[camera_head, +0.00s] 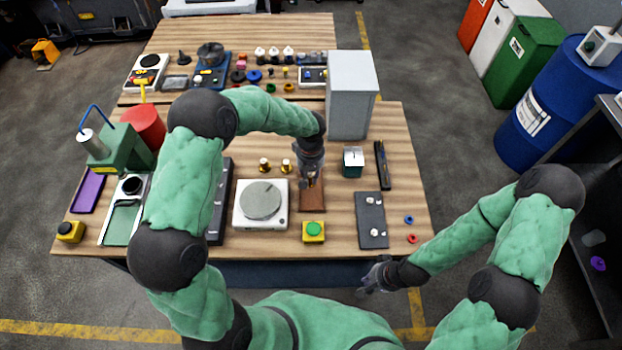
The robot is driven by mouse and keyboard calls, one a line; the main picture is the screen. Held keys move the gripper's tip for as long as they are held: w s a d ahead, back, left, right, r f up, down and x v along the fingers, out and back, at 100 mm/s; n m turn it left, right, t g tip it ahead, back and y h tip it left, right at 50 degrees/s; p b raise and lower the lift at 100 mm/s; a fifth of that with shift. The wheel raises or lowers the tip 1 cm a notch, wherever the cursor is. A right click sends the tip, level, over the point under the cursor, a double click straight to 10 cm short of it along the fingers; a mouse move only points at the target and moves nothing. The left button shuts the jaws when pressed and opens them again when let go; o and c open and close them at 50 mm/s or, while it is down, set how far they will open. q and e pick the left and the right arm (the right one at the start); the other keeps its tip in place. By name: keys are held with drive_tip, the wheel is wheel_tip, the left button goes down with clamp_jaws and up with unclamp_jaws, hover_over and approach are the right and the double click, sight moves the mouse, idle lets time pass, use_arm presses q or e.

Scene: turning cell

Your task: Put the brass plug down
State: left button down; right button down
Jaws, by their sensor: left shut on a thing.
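My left gripper (311,178) points down over the brown board (312,204) near the middle of the table. It is shut on a small brass plug, which is mostly hidden by the fingers; I cannot tell whether the plug touches the board. Two other brass-coloured plugs stand upright on the table to the left of the gripper, one brass plug (264,164) further left and one brass plug (286,166) nearer. My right gripper (370,279) hangs low in front of the table's front edge, away from the plugs; its fingers are too small to read.
A white round-plate device (262,203) stands left of the board, a green button box (313,231) in front. A dark green box (352,162), a tall grey cabinet (351,95) and a dark plate (371,220) stand to the right. Bare wood lies around the board.

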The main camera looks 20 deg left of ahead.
sight(311, 179)
use_arm(q)
drive_tip(key=shift+w+a+f, duration=0.1)
drive_tip(key=shift+w+f, duration=0.5)
drive_tip(key=shift+f, duration=1.6)
drive_tip(key=shift+f, duration=0.15)
drive_tip(key=c, duration=1.1)
unclamp_jaws()
wheel_tip(311, 179, up, 12)
drive_tip(key=shift+r, duration=0.15)
